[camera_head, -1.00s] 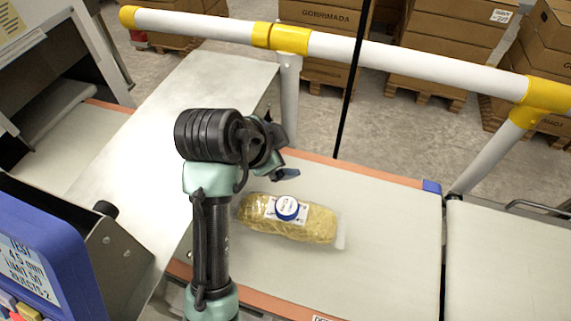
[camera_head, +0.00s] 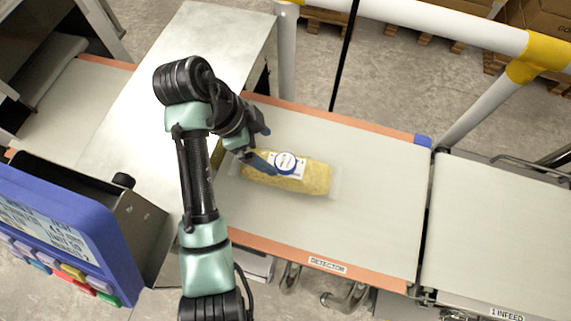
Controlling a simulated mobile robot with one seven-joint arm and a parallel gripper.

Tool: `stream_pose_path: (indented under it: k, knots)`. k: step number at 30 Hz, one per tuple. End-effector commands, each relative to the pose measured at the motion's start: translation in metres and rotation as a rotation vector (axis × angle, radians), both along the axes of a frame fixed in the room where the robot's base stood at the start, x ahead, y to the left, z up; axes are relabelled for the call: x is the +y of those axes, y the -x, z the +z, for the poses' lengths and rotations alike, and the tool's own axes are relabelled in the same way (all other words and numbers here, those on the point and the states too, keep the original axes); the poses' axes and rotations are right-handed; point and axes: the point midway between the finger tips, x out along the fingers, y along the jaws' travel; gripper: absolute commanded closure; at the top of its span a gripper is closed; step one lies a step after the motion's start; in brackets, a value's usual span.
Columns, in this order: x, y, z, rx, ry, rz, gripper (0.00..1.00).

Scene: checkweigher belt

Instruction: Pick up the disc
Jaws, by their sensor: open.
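The disc (camera_head: 286,162) is small and round, blue-rimmed with a pale printed top. It lies on a yellow packaged loaf-shaped product (camera_head: 314,178) with a white label, on the grey belt marked DETECTOR (camera_head: 375,200).
A white and yellow guard rail (camera_head: 450,32) runs behind the belt. A blue control panel (camera_head: 70,235) and metal bracket stand at the left front. The infeed belt (camera_head: 500,235) at right is clear.

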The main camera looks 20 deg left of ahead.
Motion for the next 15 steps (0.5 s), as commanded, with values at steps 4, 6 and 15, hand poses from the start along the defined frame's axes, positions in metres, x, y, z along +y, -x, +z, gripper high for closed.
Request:
stream_pose_path:
  k: [4,6,15]
  knots:
    - [-0.008,-0.003,-0.02,0.0,0.001,0.0,0.03]
    - [-0.009,-0.004,-0.022,0.0,0.001,0.0,0.03]
    - [-0.024,-0.01,-0.052,0.003,0.002,0.001,0.03]
